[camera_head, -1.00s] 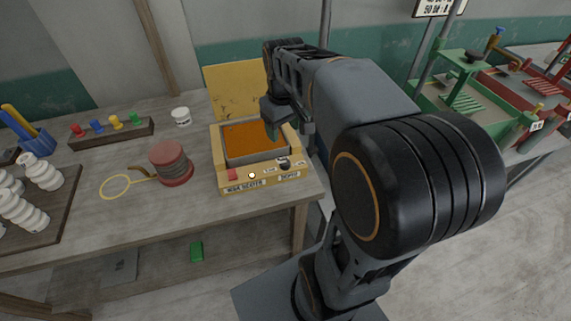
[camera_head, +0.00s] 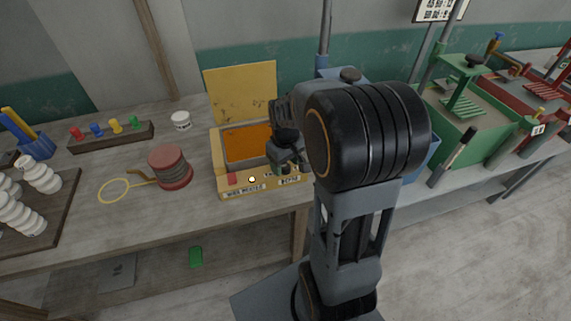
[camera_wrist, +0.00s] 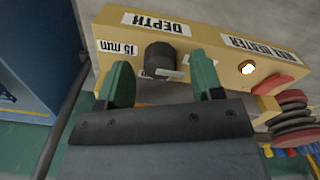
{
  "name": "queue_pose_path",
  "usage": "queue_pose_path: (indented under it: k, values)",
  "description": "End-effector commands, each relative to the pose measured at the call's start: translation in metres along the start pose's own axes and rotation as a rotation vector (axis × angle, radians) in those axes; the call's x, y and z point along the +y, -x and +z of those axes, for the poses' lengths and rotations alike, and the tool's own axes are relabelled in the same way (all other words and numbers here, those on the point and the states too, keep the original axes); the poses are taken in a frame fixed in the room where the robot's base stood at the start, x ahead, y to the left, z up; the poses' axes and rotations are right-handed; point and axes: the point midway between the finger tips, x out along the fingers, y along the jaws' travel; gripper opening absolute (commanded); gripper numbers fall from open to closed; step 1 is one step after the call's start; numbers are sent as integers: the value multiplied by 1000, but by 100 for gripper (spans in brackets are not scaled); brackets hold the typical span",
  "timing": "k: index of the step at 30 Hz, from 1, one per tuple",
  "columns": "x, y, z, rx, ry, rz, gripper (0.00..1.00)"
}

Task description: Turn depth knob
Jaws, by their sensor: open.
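The depth knob (camera_wrist: 160,60) is a dark knob with a pale pointer on the yellow front panel of the wax heater (camera_head: 216,150). In the wrist view it sits just under the DEPTH label (camera_wrist: 157,24), beside a 15 mm label (camera_wrist: 118,48). My gripper (camera_wrist: 163,80) is open, with its two green fingers on either side of the knob in the picture. I cannot tell whether they touch it. In the head view my gripper (camera_head: 284,168) is over the panel's right part and hides the knob. A white lit lamp (camera_head: 252,179) and a red switch (camera_head: 232,178) are on the panel.
A red spool (camera_head: 170,167) stands on the bench left of the heater. A yellow ring tool (camera_head: 115,190), a rack of coloured pegs (camera_head: 111,134) and a white jar (camera_head: 181,120) are further left. A blue bin (camera_wrist: 30,50) is close beside the heater.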

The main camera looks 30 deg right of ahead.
Motion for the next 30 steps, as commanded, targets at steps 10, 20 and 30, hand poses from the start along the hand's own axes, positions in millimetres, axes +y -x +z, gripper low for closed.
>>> queue_pose_path:
  k: [10, 20, 30]
  values:
    - [0, -7, 0, 0, 0, 0, 60]
    - [0, -7, 0, 0, 0, 0, 38]
    - [0, -7, 0, 0, -1, 0, 12]
